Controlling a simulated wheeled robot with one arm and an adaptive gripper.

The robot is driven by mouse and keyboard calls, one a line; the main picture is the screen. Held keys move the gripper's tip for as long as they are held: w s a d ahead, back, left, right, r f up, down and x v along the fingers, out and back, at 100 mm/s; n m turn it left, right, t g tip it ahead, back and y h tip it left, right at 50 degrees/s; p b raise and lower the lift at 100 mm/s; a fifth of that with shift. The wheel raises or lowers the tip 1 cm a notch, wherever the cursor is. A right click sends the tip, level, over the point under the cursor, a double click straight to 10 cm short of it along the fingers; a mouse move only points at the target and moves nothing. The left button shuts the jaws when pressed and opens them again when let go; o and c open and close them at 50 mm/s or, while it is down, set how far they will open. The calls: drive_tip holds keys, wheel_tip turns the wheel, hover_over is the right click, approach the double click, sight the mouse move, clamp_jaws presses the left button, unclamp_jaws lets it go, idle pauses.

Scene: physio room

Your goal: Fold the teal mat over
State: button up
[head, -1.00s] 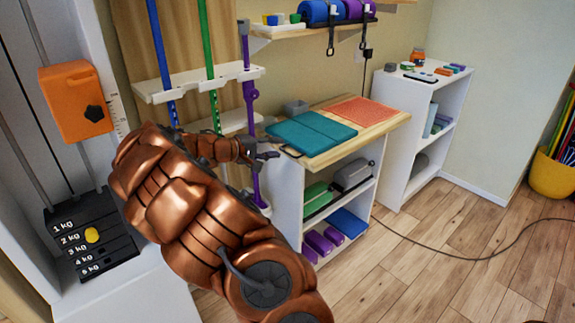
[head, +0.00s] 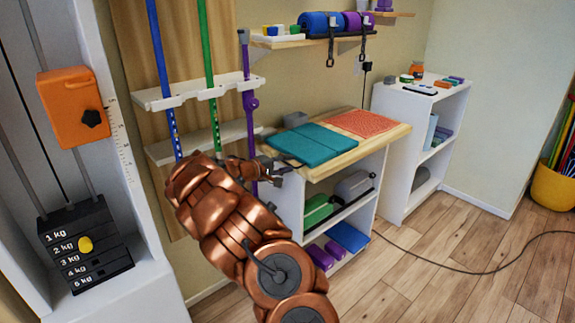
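The teal mat (head: 312,145) lies flat and open on the wooden top of a low white cabinet. A crease runs across it and divides it into two panels. My gripper (head: 281,173) is at the left front corner of the wooden top, close to the mat's near left edge. Its fingers are small and dark here, and I cannot tell whether they are apart or closed, or whether they touch the mat. My copper-coloured arm reaches up to it from the bottom of the picture.
A red-orange patterned mat (head: 370,123) lies right of the teal one. A grey box (head: 295,119) stands behind. A rack with blue, green and purple poles (head: 249,100) is close left of my gripper.

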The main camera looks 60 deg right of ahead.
drive_tip(key=shift+s+d, duration=0.1)
drive_tip(key=shift+d, duration=0.25)
drive_tip(key=shift+c, duration=0.3)
drive_tip(key=shift+f, duration=0.1)
clamp_jaws()
